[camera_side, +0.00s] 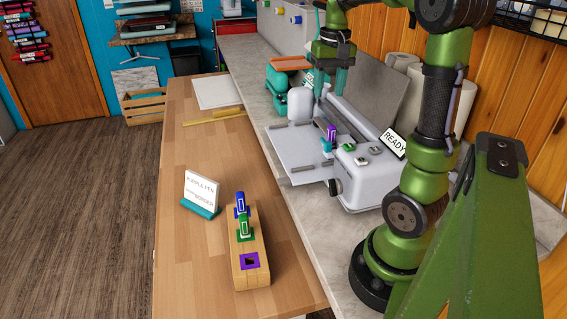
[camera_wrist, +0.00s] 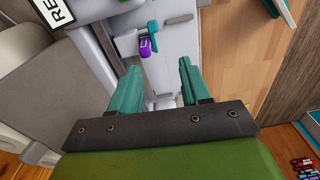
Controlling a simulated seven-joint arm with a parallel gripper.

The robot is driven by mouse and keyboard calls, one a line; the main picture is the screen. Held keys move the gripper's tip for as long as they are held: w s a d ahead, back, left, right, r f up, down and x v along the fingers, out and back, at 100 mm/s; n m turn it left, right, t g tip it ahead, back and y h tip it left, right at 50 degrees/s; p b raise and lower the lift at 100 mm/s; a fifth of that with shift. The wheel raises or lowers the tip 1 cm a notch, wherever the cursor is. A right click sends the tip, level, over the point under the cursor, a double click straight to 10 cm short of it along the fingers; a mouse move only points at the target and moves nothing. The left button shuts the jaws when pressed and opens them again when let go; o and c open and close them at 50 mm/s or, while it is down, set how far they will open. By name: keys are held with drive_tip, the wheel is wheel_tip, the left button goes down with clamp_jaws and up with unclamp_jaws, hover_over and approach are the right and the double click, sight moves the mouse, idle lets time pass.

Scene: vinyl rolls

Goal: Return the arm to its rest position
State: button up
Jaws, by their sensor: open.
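My green arm stands at the right in the side view, with my gripper (camera_side: 331,85) above the white machine (camera_side: 310,145). In the wrist view my gripper's two teal fingers (camera_wrist: 157,88) are apart with nothing between them. A purple pen piece (camera_side: 331,133) sits upright in a teal holder on the machine, below my gripper and apart from it. It also shows in the wrist view (camera_wrist: 146,46), beyond the fingertips.
A wooden block (camera_side: 249,272) on the table holds a blue and a green piece and has an empty purple-marked slot. A card stand (camera_side: 201,195) is left of it. A "READY" sign (camera_side: 393,142) stands by the machine. White rolls (camera_side: 470,103) stand along the wooden wall.

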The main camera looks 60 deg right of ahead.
drive_tip(key=s+a+f+n+t+y, duration=0.1)
drive_tip(key=a+n+t, duration=0.4)
drive_tip(key=a, duration=2.2)
drive_tip(key=shift+s+a+f+t+y, duration=0.2)
drive_tip(key=shift+s+f+t+y, duration=0.2)
drive_tip(key=shift+s+t+y, duration=0.35)
drive_tip(key=shift+w, duration=0.1)
